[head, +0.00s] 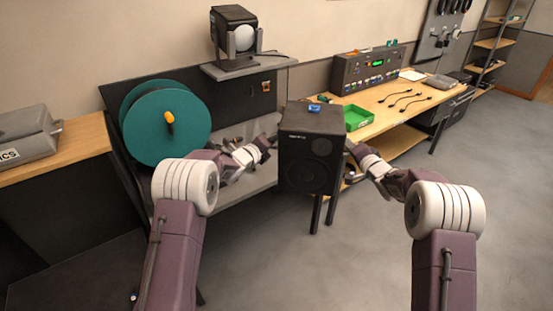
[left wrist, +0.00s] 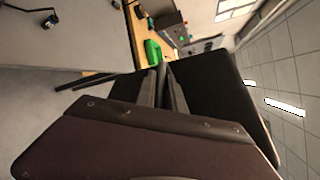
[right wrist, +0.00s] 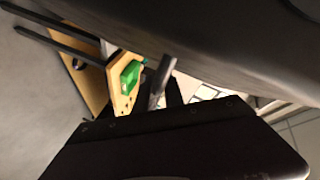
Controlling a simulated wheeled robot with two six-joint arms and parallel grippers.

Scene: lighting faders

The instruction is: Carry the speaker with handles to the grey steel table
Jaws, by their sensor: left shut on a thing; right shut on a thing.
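The black speaker (head: 311,160) is held up between my two grippers, its front with the round cone towards me; it looks roughly upright. My left gripper (head: 273,142) is shut at its left side; the left wrist view shows the fingers (left wrist: 166,88) together against the dark box (left wrist: 218,85). My right gripper (head: 350,148) is shut at its right side; its fingers (right wrist: 163,92) show in the right wrist view below the speaker's dark side (right wrist: 200,35). The handles are mostly hidden. A grey-topped table (head: 238,192) lies behind and left of the speaker.
A teal cable reel (head: 165,122) stands at the left of the grey table. A lamp (head: 235,38) sits on a shelf above. The wooden bench (head: 400,100) at right holds a green tray (head: 357,117), a fader console (head: 368,70) and cables. Floor at right is clear.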

